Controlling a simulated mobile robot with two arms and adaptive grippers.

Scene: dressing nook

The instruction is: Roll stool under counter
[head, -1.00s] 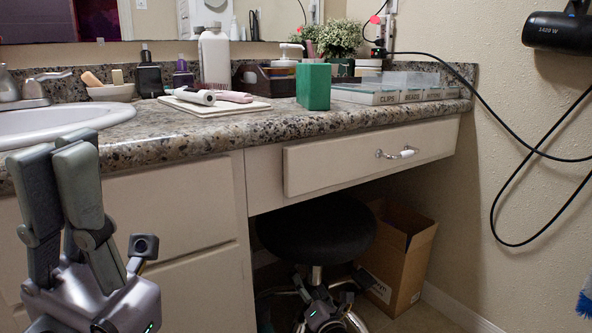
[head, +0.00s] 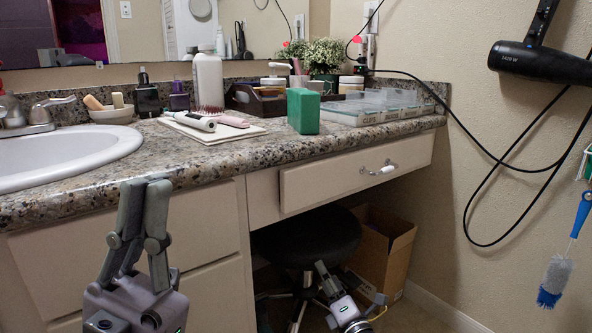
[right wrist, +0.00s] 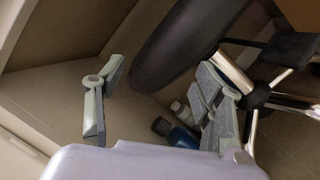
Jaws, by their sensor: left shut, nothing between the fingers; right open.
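The stool has a round black seat (head: 307,237) and a chrome post and legs. In the head view it stands in the knee space below the counter (head: 225,160) and its white drawer. In the right wrist view the dark seat (right wrist: 185,40) is at the top and the chrome post (right wrist: 233,73) is right of centre. My right gripper (head: 326,272) is low in front of the stool; its fingers (right wrist: 160,78) are spread and empty, with the right finger close to the post. Contact cannot be told. My left gripper (head: 146,184) is shut and empty before the cabinet.
A cardboard box (head: 396,262) stands on the floor right of the stool. Small bottles (right wrist: 180,125) lie or stand below the seat. A hair dryer (head: 540,62) with a looping cord and a blue brush (head: 556,275) hang at the right wall. The countertop holds a green block (head: 303,111) and toiletries.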

